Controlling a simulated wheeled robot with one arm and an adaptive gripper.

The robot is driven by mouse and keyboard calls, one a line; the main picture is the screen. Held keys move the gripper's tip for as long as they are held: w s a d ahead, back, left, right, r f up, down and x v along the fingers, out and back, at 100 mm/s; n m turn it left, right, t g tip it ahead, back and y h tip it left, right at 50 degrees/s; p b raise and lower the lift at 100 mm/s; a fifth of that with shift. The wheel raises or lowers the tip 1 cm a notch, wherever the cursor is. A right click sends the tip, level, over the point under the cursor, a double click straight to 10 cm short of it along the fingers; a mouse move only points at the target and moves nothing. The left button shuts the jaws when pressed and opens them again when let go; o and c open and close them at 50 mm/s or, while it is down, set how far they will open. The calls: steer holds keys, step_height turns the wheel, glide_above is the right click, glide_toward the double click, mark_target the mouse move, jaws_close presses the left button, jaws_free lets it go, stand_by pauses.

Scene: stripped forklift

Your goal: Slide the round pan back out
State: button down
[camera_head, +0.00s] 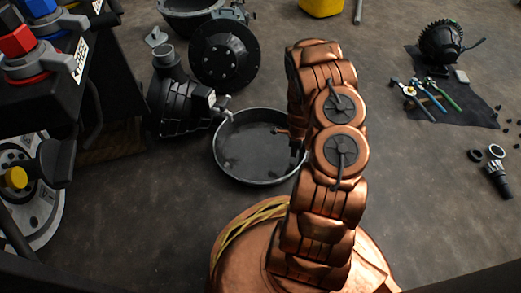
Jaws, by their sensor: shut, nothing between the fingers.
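The round pan (259,170) is a shallow dark metal dish with a pale rim, lying flat on the floor near the middle of the head view. My copper arm crosses in front of its right edge and hides part of the rim. A small bit of my gripper (291,137) shows at the pan's right inner side, low by the rim. It is shut with nothing visible in it. Whether it touches the pan's wall cannot be told.
A dark motor-like part (184,97) stands close to the pan's upper left, and a black round housing (223,54) lies behind it. The forklift body (105,110) is at left. Tools (427,92) lie on a dark cloth (462,108) at right.

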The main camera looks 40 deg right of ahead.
steer(key=shift+s+d, duration=2.1)
steer(key=shift+s, duration=0.85)
steer(key=shift+s+d, duration=2.15)
steer(key=shift+s, duration=0.75)
steer(key=shift+s+d, duration=2.1)
steer(key=shift+s, duration=0.85)
steer(key=shift+w+a, duration=0.1)
steer(key=shift+w+a+p, duration=0.45)
steer(key=shift+w+a, duration=0.15)
steer(key=shift+w, duration=0.2)
steer(key=shift+r, duration=0.15)
step_height(320, 180, up, 10)
steer(key=p, duration=0.4)
